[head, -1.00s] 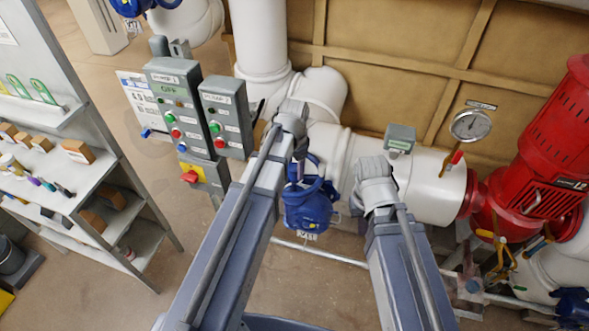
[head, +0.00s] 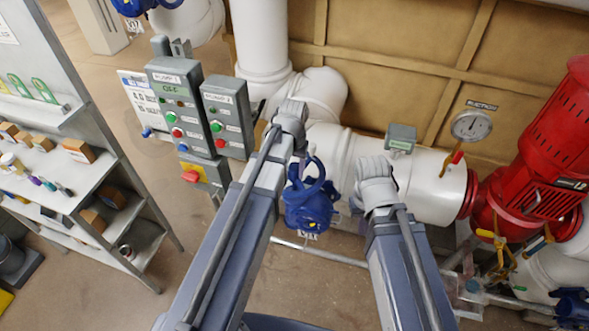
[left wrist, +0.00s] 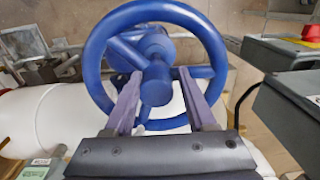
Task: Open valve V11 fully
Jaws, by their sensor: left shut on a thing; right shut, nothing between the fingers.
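The blue valve (head: 308,208) with a handwheel sits in front of the white pipe in the head view. A small tag (head: 307,236) hangs below it, too small to read surely. In the left wrist view the blue handwheel (left wrist: 219,62) fills the top, its hub (left wrist: 156,82) between my fingers. My left gripper (left wrist: 160,72) is shut on the handwheel, one finger on each side of the hub; the exact contact is unclear. In the head view my left wrist largely hides its fingers. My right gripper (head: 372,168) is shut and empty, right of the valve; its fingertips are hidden.
Grey pump control boxes (head: 178,110) stand left of my left arm. A white pipe (head: 435,185) runs behind both arms to a red pump (head: 530,165). A gauge (head: 471,125) is above the pipe. A shelf (head: 150,240) stands at the far left, with open floor between.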

